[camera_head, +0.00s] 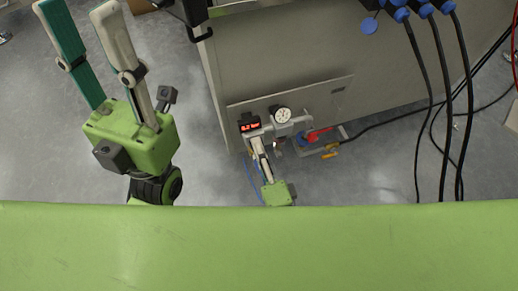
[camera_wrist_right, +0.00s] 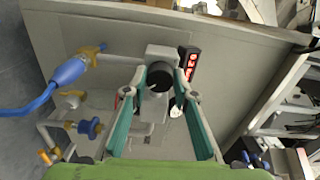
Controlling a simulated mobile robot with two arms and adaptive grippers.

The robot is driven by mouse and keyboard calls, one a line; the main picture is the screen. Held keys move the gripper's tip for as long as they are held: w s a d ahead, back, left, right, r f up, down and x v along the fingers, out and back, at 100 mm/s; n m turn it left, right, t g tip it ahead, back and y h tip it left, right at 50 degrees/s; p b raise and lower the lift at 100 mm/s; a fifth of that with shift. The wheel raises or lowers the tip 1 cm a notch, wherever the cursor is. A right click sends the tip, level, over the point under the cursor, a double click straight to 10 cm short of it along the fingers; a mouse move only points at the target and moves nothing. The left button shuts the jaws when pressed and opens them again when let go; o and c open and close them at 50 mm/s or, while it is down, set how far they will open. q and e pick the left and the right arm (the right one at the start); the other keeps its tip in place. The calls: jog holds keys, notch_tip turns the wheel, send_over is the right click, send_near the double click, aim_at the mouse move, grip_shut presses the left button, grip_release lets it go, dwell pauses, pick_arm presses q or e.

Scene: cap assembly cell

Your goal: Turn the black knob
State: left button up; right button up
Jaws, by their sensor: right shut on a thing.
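The black knob (camera_wrist_right: 159,76) sits on a light grey fitting at the panel, in the upper middle of the right wrist view. My right gripper (camera_wrist_right: 160,82) has its two teal-lined fingers on either side of the knob, shut on it. In the head view my right gripper (camera_head: 257,143) reaches the fitting below a small red display (camera_head: 250,126); the knob cannot be made out there. My left gripper (camera_head: 73,10) is open and empty at the upper left of the head view, well apart from the panel.
A dial gauge (camera_head: 283,115), a red handle (camera_head: 318,134) and a yellow handle (camera_head: 330,151) sit right of the display. A blue hose connector (camera_wrist_right: 70,71) lies left of the knob in the wrist view. Black cables (camera_head: 438,110) hang at the right. Floor on the left is clear.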

jog(key=shift+m, duration=0.3)
dwell(0.4)
jog(key=o, duration=1.1)
jog(key=v, duration=1.2)
